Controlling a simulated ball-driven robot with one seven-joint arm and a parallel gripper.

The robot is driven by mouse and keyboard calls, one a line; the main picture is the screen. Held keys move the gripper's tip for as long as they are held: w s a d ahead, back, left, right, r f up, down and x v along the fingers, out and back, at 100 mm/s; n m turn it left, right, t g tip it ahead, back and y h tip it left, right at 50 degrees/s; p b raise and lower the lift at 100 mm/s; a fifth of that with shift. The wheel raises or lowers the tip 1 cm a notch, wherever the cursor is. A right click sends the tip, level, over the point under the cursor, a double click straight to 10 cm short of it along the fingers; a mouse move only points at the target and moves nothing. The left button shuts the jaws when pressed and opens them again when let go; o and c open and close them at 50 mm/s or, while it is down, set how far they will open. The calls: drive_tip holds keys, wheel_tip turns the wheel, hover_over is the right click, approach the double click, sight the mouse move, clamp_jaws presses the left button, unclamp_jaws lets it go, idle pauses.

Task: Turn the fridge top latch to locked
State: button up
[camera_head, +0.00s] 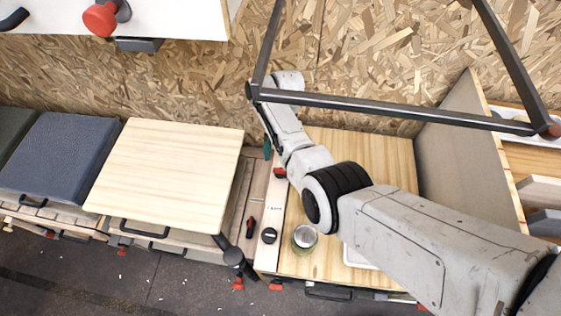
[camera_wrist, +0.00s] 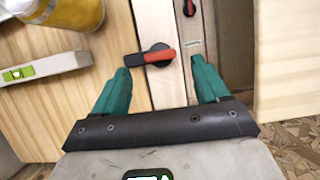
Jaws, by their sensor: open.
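A rotary latch (camera_wrist: 158,56) with a black round hub and a red-and-black lever sits on a pale wooden strip in the wrist view. Its lever lies crosswise over the strip. My gripper (camera_wrist: 160,66) is open, with one teal finger on each side of the strip and the latch between and just ahead of the fingertips. I cannot tell whether a finger touches it. In the head view, red of a latch (camera_head: 280,172) shows beside my arm, and a teal finger (camera_head: 267,149) shows near it; the rest of the gripper is hidden.
A black knob (camera_head: 269,236) and a red-and-black lever (camera_head: 251,226) lie nearer the front. A jar (camera_head: 304,238) stands on the wooden top. The wrist view shows a yellow can (camera_wrist: 68,12) and a spirit level (camera_wrist: 45,70). A chipboard wall (camera_head: 190,85) rises behind.

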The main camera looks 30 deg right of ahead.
drive_tip(key=v, duration=0.6)
drive_tip(key=shift+r, duration=0.1)
idle(0.4)
